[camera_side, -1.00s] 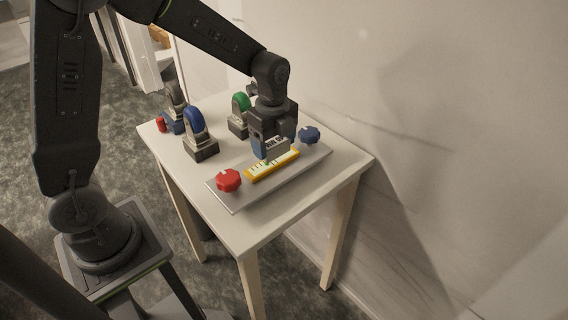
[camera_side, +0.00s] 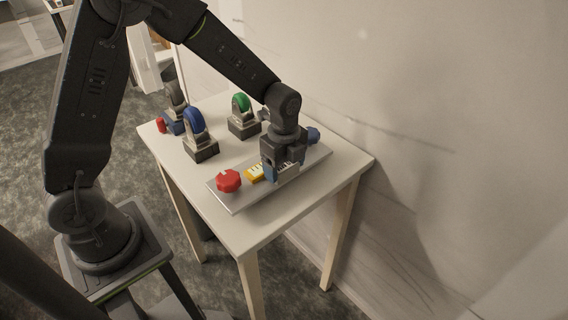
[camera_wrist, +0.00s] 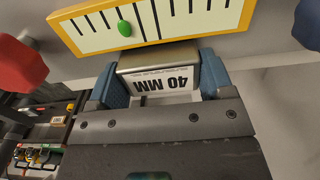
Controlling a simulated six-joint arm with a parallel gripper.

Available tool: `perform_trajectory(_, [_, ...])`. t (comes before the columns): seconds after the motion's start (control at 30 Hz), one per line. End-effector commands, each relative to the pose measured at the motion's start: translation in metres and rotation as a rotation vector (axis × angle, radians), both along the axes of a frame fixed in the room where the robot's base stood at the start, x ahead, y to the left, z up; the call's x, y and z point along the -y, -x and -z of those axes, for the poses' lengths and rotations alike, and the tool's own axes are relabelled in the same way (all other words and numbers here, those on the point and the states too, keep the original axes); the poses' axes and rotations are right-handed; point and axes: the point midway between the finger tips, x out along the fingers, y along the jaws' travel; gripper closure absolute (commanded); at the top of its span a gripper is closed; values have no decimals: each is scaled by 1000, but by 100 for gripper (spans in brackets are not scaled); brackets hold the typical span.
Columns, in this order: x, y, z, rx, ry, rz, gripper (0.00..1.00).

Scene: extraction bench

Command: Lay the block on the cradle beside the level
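My gripper (camera_wrist: 161,88) is shut on a metal block (camera_wrist: 158,58) with a white face marked "40 MM". It also shows in the side view (camera_side: 281,172), over the front part of the cradle, a light grey plate (camera_side: 236,203). The yellow level (camera_wrist: 185,40) has a white scale and a green bubble. In the side view the level (camera_side: 256,173) is partly hidden by my gripper. In the wrist view the block lies right along the level's lower edge; whether it touches the plate I cannot tell.
A red knob (camera_side: 229,181) and a blue knob (camera_side: 313,135) stand at the plate's ends. Stands with a blue wheel (camera_side: 195,125), a green wheel (camera_side: 240,103) and a dark wheel (camera_side: 176,95), and a red cylinder (camera_side: 161,125), stand behind. The table's front is clear.

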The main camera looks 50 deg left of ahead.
Motion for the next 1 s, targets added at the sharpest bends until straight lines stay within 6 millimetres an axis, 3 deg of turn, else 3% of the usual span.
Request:
perform_trajectory(0.27, [0,0,0,0,0,0,0])
perform_trajectory(0.57, [0,0,-5,2,0,0,0])
perform_trajectory(0.67, [0,-1,-16,4,0,0,0])
perform_trajectory(1.0, [0,-1,-86,5,0,0,0])
